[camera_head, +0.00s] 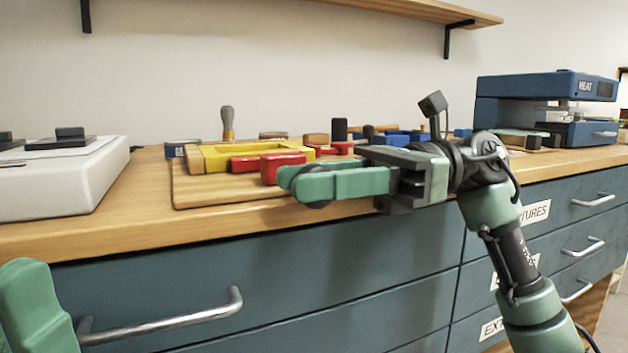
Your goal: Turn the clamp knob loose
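My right gripper (293,182) reaches in from the right at the front edge of the wooden board (222,200). Its green fingers point left, nearly in line with each other, so the gap between them does not show. A dark round part shows at the fingertips; I cannot tell whether it is the clamp knob or part of the gripper. A yellow frame (213,158) lies on the board just behind, with red blocks (284,163) beside it close to the fingertips. No clamp knob can be made out for certain. A green part of my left arm shows at the lower left; its gripper does not show.
A white device (75,180) stands at the left on the wooden bench top (60,236). A blue machine marked HEAT (545,86) stands at the right. Blue drawers with metal handles (165,322) fill the bench front. A wooden shelf (420,10) hangs above.

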